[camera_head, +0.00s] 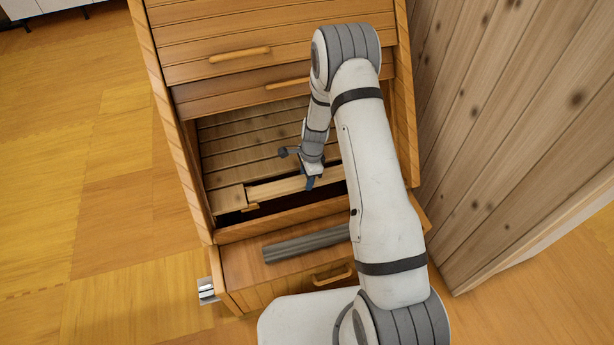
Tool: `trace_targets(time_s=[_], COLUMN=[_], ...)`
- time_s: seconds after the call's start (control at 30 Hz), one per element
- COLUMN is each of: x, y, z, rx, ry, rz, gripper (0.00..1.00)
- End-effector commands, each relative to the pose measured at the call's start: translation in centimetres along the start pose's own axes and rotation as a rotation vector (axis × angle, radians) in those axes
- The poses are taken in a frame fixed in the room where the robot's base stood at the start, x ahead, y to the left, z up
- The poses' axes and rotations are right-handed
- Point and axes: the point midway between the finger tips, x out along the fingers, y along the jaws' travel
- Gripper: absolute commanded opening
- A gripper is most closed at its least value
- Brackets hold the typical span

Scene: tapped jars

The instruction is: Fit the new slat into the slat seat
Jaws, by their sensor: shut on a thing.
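The new slat, a pale wooden strip (275,189), lies across the front of the slatted panel inside the wooden cabinet. My gripper (310,183) is shut on it near its right-hand part. The slat seat seems to be the dark gap (234,217) along the front edge of the panel, just below the slat. I cannot tell whether the slat touches the seat or is held just above it. My arm hides the right end of the slat and of the gap.
A dark grey ribbed bar (293,246) lies on the cabinet's lower front ledge. Drawers with wooden handles (239,55) are above the opening, and the cabinet's side walls (185,130) flank it. A knotty plank wall (500,130) stands close on the right. The floor at left is clear.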

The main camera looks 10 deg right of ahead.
Motion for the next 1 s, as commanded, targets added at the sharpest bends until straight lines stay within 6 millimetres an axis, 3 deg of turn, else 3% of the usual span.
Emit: trace_targets(time_s=[0.33, 0.37, 0.63, 0.87, 1.0], x=[-0.1, -0.1, -0.1, 0.0, -1.1], y=[0.0, 0.0, 0.0, 0.0, -0.1], z=[-0.1, -0.1, -0.1, -0.1, -0.1], rx=[0.001, 0.001, 0.001, 0.001, 0.001], ry=[0.000, 0.000, 0.000, 0.000, 0.000], rz=[-0.001, -0.001, -0.001, 0.000, -0.002], gripper=[0.15, 0.47, 0.69, 0.70, 0.70])
